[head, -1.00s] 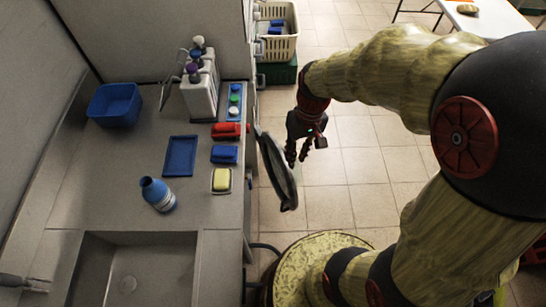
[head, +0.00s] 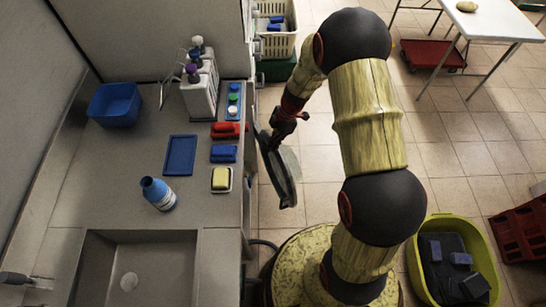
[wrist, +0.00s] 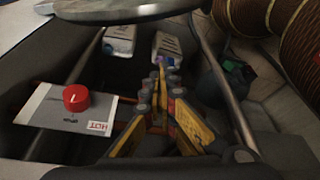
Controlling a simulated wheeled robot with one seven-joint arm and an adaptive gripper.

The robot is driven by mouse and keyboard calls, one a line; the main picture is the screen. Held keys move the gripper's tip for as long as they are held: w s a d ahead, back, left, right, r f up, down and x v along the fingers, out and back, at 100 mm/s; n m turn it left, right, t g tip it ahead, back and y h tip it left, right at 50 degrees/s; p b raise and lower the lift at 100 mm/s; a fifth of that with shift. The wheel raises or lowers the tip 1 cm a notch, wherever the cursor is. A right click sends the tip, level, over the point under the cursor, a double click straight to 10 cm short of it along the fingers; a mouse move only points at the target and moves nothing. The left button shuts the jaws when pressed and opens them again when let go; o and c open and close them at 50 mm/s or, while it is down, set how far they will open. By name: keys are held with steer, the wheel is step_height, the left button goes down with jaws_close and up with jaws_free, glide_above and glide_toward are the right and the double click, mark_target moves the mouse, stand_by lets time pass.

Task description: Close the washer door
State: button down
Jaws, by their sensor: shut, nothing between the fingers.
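The washer door (head: 284,176), a round dark panel with a grey rim, stands swung out from the counter front over the floor in the head view. Its rim also crosses the top of the wrist view (wrist: 130,10). My gripper (head: 272,142) is shut and empty at the door's far upper end, close to the counter edge. In the wrist view my gripper (wrist: 159,68) has its yellow and dark fingers together, below the rim in the picture. I cannot tell whether they touch the door. The washer's body is mostly hidden under the counter.
A red knob (wrist: 76,98) on a plate marked HOT shows in the wrist view. The counter holds a blue bottle (head: 158,194), a blue tub (head: 115,104) and a sink. A yellow-green basket (head: 420,280) stands at lower right. The tiled floor between has free room.

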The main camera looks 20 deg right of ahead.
step_height(320, 180, down, 9)
steer(key=b, duration=0.3)
steer(key=shift+d+f, duration=0.2)
steer(key=shift+d, duration=0.15)
stand_by(0.4)
